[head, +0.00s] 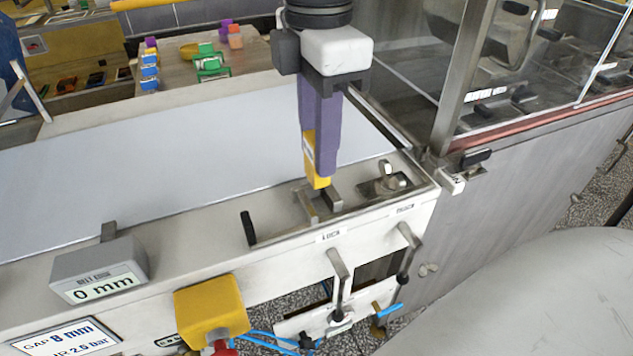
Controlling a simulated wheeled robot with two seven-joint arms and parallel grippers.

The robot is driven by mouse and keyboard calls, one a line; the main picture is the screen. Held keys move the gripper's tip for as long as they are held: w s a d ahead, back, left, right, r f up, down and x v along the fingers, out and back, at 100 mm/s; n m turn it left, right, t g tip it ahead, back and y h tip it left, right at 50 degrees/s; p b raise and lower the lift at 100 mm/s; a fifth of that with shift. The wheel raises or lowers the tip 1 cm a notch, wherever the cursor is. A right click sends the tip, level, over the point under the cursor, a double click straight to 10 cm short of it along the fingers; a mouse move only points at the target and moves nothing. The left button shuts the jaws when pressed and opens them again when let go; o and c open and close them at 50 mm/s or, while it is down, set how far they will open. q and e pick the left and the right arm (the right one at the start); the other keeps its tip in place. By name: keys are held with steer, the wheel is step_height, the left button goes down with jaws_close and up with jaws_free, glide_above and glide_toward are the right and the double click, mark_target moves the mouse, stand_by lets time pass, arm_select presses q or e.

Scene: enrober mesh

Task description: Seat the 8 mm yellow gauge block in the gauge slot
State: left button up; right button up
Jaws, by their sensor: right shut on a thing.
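My right gripper (319,150) comes down from the top with purple fingers, shut on the yellow gauge block (317,172). The block hangs upright between the fingers, its upper part partly covered by them. Its lower end is at the metal gauge slot (320,203) on the machine's front rail, just over or at its top; I cannot tell whether it touches or is inside. A sign (65,338) at the lower left reads "GAP 8 mm". My left gripper is not in view.
A grey box (98,272) reading "0 mm" sits left on the rail. A black-handled lever (249,228) and a metal clamp (388,178) flank the slot. A glass-sided enclosure (520,70) stands right. Labelled levers (340,275) hang in front. The pale belt (190,160) is clear.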

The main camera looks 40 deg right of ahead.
step_height(320, 180, down, 6)
steer(key=shift+f, duration=0.1)
steer(key=o, duration=1.1)
steer(key=shift+c, duration=0.2)
step_height(320, 180, up, 12)
steer(key=shift+r, duration=0.1)
